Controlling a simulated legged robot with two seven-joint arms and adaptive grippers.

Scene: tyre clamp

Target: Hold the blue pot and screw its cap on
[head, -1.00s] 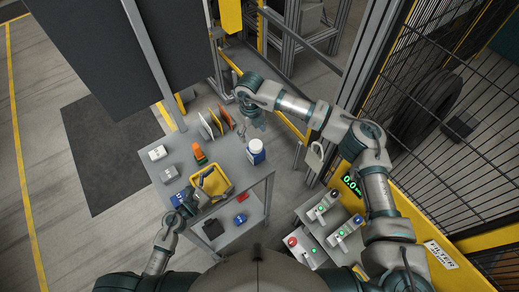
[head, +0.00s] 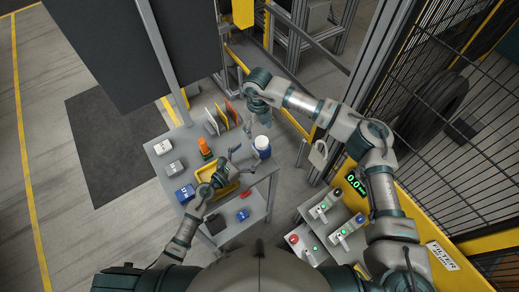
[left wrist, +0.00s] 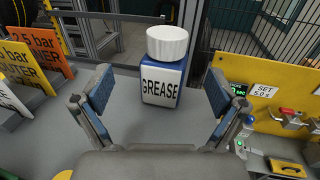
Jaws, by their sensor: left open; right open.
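The blue pot (head: 262,153) stands upright near the table's right edge. It also shows in the left wrist view (left wrist: 162,88), with a white label reading GREASE. Its white ribbed cap (left wrist: 167,43) sits on top; I cannot tell how tightly. My left gripper (head: 242,160) is open and empty, low over the table at the pot's left. In the left wrist view its fingers (left wrist: 158,84) point toward the pot, one to each side, with the pot ahead of the tips. My right gripper (head: 246,132) is open, above and behind the pot, to its left.
A yellow bin (head: 212,185) lies partly under my left arm. An orange-topped item (head: 205,148), several boxes and a row of upright signs (head: 220,118) stand on the table (head: 181,150). A clamp panel (head: 330,228) and wire fence are at the right.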

